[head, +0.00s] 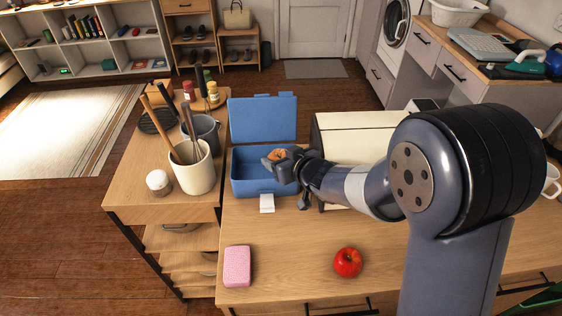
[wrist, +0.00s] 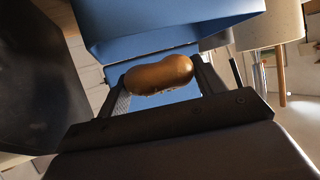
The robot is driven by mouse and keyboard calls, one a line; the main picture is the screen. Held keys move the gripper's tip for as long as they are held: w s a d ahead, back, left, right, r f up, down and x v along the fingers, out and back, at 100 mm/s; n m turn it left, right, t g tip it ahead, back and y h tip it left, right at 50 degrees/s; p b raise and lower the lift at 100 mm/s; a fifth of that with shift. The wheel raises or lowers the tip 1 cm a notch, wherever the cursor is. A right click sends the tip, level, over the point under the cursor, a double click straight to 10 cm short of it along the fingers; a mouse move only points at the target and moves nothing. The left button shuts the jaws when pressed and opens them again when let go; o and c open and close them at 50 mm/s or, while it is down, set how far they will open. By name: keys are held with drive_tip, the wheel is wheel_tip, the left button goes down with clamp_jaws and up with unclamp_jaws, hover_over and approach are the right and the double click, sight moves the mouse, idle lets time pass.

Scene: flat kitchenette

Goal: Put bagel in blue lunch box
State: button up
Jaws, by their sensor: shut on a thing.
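The blue lunch box (head: 238,184) stands on the wooden counter with its lid (head: 262,118) raised at the back. My gripper (head: 281,160) is over the right part of the box's opening. It is shut on the bagel (head: 276,155), a small brown piece at its tip. In the wrist view the bagel (wrist: 158,75) sits between the two fingers, and blue surfaces of the lunch box (wrist: 170,22) show beyond it. My gripper and arm hide part of the box's right side. I cannot tell whether the bagel touches the box.
A cream bread box (head: 350,140) stands right of the lunch box, partly behind my arm.

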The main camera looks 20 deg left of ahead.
drive_tip(key=shift+f, duration=0.3)
drive_tip(key=shift+f+b, duration=0.45)
drive_tip(key=shift+f, duration=0.15)
drive_tip(key=shift+f, duration=0.1)
drive_tip(key=o, duration=0.6)
